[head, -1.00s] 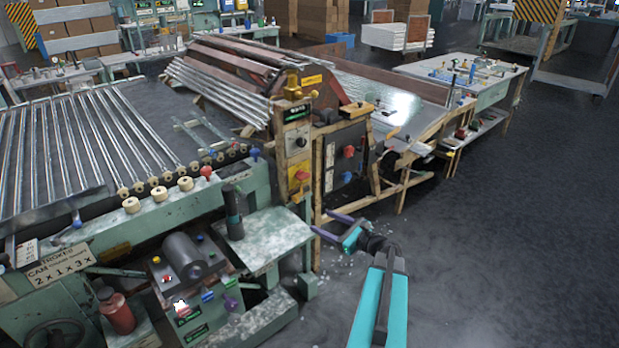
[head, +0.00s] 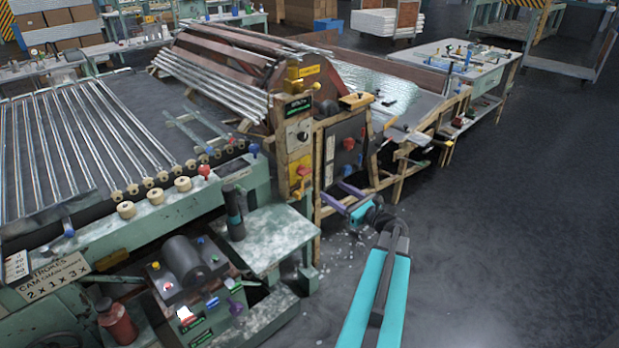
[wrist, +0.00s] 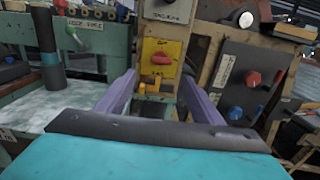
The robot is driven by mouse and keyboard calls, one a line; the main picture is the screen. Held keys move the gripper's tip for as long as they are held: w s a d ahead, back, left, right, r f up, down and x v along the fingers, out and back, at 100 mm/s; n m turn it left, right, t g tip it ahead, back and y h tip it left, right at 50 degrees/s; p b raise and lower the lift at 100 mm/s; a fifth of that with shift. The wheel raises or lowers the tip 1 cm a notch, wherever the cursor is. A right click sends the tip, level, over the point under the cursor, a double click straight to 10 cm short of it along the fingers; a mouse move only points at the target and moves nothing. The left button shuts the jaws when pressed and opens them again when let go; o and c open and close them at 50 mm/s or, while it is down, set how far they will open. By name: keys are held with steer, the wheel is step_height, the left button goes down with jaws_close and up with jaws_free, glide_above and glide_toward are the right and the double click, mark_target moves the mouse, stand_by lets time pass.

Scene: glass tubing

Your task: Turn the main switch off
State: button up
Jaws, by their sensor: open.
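A red rotary knob (head: 303,171) on a yellow plate (head: 294,184) is set in the front of a tan upright post; it looks like the main switch. In the wrist view the red knob (wrist: 161,58) and yellow plate (wrist: 151,47) appear between and beyond my purple fingers. The knob's handle lies roughly sideways there. My gripper (head: 333,193) is open and empty, in front of and slightly below and right of the plate. The wrist view also shows my gripper (wrist: 158,80) with its fingers spread, apparently apart from the knob. Any switch marking is too small to read.
A dark panel (head: 355,140) with another red knob (head: 349,144) and a blue button stands right of the post. A bench with a dark cylinder (head: 234,212) is at left. A small control box (head: 185,265) stands below it. Open floor lies right.

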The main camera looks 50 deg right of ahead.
mark_target(307, 174)
steer(key=shift+d, duration=0.1)
steer(key=w+p, duration=0.1)
steer(key=w, duration=0.3)
steer(key=w+p, duration=0.1)
steer(key=w, duration=0.4)
steer(key=w+d+p, duration=0.1)
steer(key=w, duration=0.3)
steer(key=shift+w, duration=0.2)
steer(key=shift+c, duration=0.2)
steer(key=c, duration=1)
steer(key=shift+a+f, duration=0.1)
steer(key=shift+a, duration=0.1)
